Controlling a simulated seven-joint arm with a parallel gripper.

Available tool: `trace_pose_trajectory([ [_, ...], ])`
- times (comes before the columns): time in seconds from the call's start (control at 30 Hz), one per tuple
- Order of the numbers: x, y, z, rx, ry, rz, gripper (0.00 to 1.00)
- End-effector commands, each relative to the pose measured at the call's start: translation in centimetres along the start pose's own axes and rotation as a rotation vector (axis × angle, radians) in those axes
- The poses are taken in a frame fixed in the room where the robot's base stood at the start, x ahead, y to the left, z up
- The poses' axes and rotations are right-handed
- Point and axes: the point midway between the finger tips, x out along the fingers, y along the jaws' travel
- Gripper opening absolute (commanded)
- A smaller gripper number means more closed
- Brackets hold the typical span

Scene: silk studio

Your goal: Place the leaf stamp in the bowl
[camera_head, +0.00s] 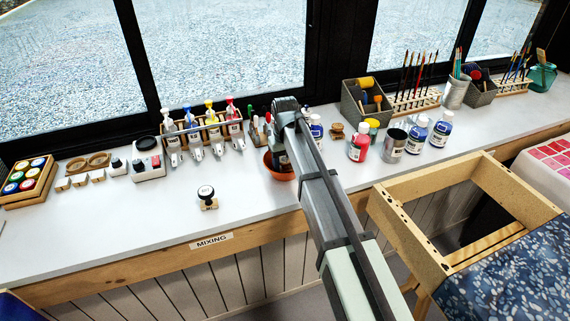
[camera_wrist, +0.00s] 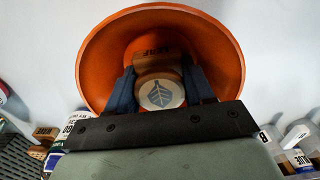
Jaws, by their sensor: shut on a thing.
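The leaf stamp (camera_wrist: 160,94), with a pale round top bearing a blue leaf, shows between the two dark blue fingers of my gripper (camera_wrist: 160,84) in the wrist view. My gripper is shut on it. The orange bowl (camera_wrist: 98,62) opens around and behind the stamp in that view; whether the stamp touches the bowl's bottom cannot be told. In the head view the orange bowl (camera_head: 281,174) stands on the white counter, partly behind my arm. The stamp cannot be made out there.
Another stamp (camera_head: 207,197) stands on the counter left of the bowl. A rack of bottles (camera_head: 202,130) stands behind. A red-labelled jar (camera_head: 359,143) and a metal cup (camera_head: 392,145) stand to the right. The counter front left of the bowl is mostly clear.

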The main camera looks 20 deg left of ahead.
Motion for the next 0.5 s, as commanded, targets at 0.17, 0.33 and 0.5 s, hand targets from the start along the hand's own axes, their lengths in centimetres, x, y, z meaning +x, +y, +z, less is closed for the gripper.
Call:
trace_pose_trajectory([
  [0.17,0.29,0.00,0.00,0.000,-0.001,0.000,0.54],
  [0.33,0.26,0.00,0.00,0.000,0.000,0.000,0.63],
  [0.5,0.20,0.00,0.00,0.000,0.000,0.000,0.63],
])
